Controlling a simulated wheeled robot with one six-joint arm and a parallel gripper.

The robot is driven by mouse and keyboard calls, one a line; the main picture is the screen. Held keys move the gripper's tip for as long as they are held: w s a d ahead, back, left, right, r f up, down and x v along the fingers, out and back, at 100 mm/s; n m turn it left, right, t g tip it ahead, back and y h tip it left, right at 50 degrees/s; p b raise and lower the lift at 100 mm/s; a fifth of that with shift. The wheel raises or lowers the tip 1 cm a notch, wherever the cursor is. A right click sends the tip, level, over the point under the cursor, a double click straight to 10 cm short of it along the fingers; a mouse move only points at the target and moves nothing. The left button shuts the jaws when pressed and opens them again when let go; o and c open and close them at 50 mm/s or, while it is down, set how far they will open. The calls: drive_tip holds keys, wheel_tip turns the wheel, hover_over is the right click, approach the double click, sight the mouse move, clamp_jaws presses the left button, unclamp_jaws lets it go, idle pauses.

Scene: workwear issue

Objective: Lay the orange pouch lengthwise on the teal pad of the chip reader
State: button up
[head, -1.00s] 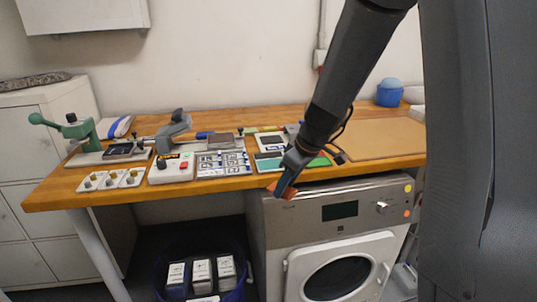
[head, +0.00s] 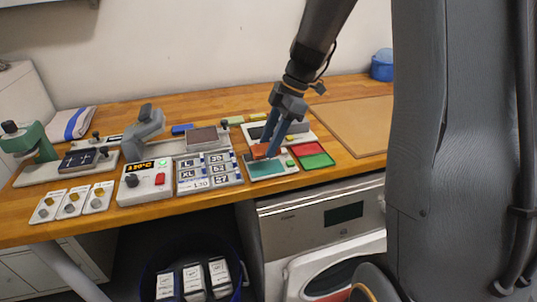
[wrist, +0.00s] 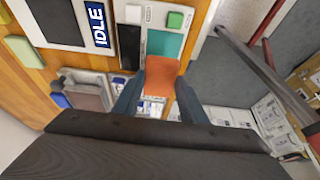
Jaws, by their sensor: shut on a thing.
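The orange pouch (head: 262,151) is held between the blue fingers of my gripper (head: 269,147), over the back part of the chip reader (head: 285,176). The reader's teal pad (head: 266,169) shows in front of the pouch. In the wrist view the pouch (wrist: 160,77) sits between the fingertips of my gripper (wrist: 159,92) and covers one end of the teal pad (wrist: 165,44). Its long side runs roughly along the pad there. I cannot tell whether the pouch touches the reader.
A green and red tray (head: 313,155) lies right of the reader, and a label board (head: 208,171) lies left. A display unit reading IDLE (wrist: 101,38) stands close by. A control box (head: 145,182) is farther left. The brown mat (head: 350,125) is clear.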

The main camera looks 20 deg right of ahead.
sight(270, 167)
drive_tip(key=shift+f+p, duration=0.55)
drive_tip(key=shift+f, duration=2.1)
drive_tip(key=shift+f, duration=0.1)
drive_tip(key=o, duration=1.1)
drive_tip(key=shift+c, duration=0.2)
drive_tip(key=shift+r, duration=0.2)
drive_tip(key=b+v, duration=0.3)
drive_tip(key=v, duration=0.9)
drive_tip(key=s+a+f+m+h, duration=0.2)
drive_tip(key=s+f+m, duration=0.4)
drive_tip(key=s+m, duration=0.2)
drive_tip(key=s+a+f+m+h, duration=0.2)
drive_tip(key=s+f+m, duration=0.4)
drive_tip(key=s+m, duration=0.3)
drive_tip(key=shift+s+a+f+m+t, duration=0.2)
drive_tip(key=shift+a+m+t, duration=0.1)
drive_tip(key=shift+m+t, duration=0.15)
